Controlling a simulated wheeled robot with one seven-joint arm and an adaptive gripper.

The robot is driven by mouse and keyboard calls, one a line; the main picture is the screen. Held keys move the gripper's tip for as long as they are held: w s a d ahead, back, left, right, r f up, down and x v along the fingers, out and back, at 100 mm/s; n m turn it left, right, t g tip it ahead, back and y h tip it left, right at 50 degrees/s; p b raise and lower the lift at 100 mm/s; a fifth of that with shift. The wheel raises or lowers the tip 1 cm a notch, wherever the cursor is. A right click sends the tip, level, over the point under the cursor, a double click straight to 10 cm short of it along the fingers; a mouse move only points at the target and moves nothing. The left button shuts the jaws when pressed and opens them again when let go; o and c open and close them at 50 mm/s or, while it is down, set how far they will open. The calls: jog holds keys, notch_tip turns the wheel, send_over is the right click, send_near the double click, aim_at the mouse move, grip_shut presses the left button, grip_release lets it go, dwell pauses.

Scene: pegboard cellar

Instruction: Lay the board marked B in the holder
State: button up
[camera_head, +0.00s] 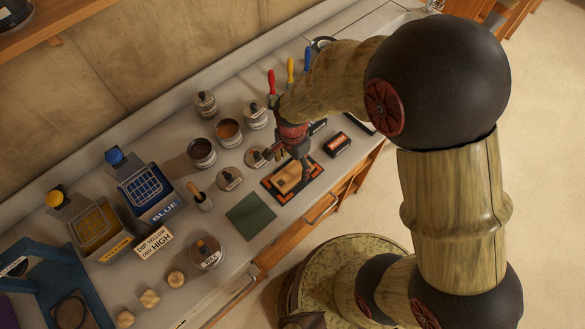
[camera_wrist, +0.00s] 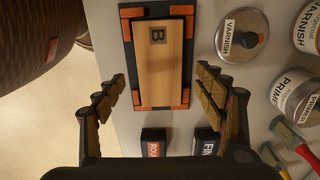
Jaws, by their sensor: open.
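The board marked B (camera_wrist: 160,65) is a pale wooden plank with a dark B square near one end. It lies within the holder (camera_wrist: 138,103), a dark base with orange corner pieces. In the head view the board (camera_head: 286,181) shows on the holder (camera_head: 270,186), partly hidden by my gripper. My gripper (camera_head: 298,167) is above the holder. In the wrist view its two fingers (camera_wrist: 165,98) are spread wide, one on each side of the board's near end, with nothing between them in grip.
Two dark labelled blocks (camera_wrist: 206,142) stand close to the holder. A varnish lid (camera_wrist: 242,35), cans (camera_head: 202,153) and brushes (camera_head: 271,82) crowd the bench behind. A green pad (camera_head: 250,217) lies left of the holder. Blue (camera_head: 152,190) and yellow (camera_head: 98,227) dip tanks stand farther left.

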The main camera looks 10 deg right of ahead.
notch_tip(320, 180, up, 8)
jog(key=p, duration=0.1)
notch_tip(320, 180, up, 13)
jog(key=n+t, duration=0.2)
jog(key=n, duration=0.2)
send_over(293, 173)
jog(key=s+d, duration=0.3)
jog(key=d, duration=0.3)
jog(key=s+d+r+n+t, duration=0.3)
jog(key=s+d+r+n, duration=0.3)
jog(key=s+r, duration=0.3)
jog(key=shift+s+r+n+t, duration=0.2)
jog(key=shift+r+n+t, duration=0.1)
jog(key=shift+r+n, duration=0.35)
notch_tip(293, 173, down, 6)
jog(key=b, duration=0.6)
